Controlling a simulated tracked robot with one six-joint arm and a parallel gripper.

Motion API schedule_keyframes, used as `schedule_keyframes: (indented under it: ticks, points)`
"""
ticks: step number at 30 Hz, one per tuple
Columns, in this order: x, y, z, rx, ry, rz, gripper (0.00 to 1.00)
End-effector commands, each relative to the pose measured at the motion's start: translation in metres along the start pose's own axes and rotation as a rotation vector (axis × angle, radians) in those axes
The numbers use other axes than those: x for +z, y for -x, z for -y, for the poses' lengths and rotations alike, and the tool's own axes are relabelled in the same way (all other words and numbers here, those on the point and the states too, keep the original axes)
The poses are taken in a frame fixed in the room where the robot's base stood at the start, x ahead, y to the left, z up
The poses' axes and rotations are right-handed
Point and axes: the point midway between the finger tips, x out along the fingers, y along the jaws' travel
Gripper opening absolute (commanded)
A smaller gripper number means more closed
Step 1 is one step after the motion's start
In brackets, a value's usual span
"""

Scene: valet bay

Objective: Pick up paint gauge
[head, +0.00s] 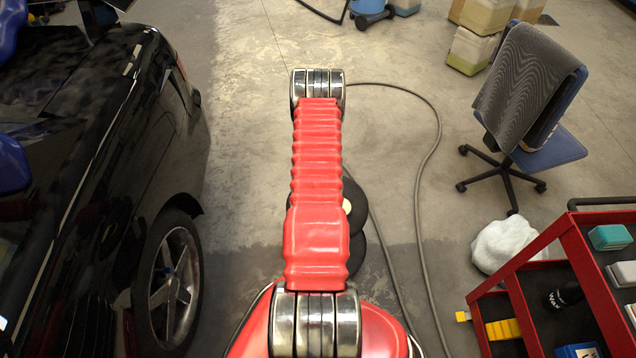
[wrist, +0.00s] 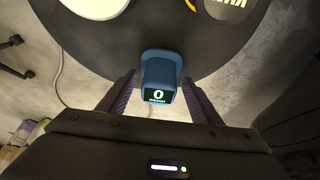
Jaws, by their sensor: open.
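The paint gauge (wrist: 158,68) is a small blue device with a lit display reading 0, seen in the wrist view. It appears to rest near the edge of a dark round top (wrist: 100,50). My gripper (wrist: 159,79) is open, with one dark finger on each side of the gauge. Gaps seem to show between the fingers and the gauge; I cannot tell how far down the fingers reach. In the head view my red arm hides the gauge and gripper, and part of a black round thing (head: 356,195) shows beside the arm.
On the round top are a pale disc (wrist: 95,6) and a dark lettered round item (wrist: 232,8). A black car (head: 90,170) stands left. Right are an office chair (head: 530,110), white cloth (head: 505,243) and red cart (head: 585,270). A hose (head: 436,120) crosses the floor.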

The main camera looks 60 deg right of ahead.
Motion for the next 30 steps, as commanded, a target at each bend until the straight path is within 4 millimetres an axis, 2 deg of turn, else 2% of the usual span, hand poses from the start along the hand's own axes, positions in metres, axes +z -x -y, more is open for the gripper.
schedule_keyframes:
  ticks: [2,21,30]
  points:
    - [0.0,0.0001,0.0,0.0,0.0,0.0,0.58]
    - [0.0005,-0.0001,0.0002,0.0,0.0,0.001,0.13]
    - [0.0003,0.0008,0.0003,0.0,0.001,0.001,0.12]
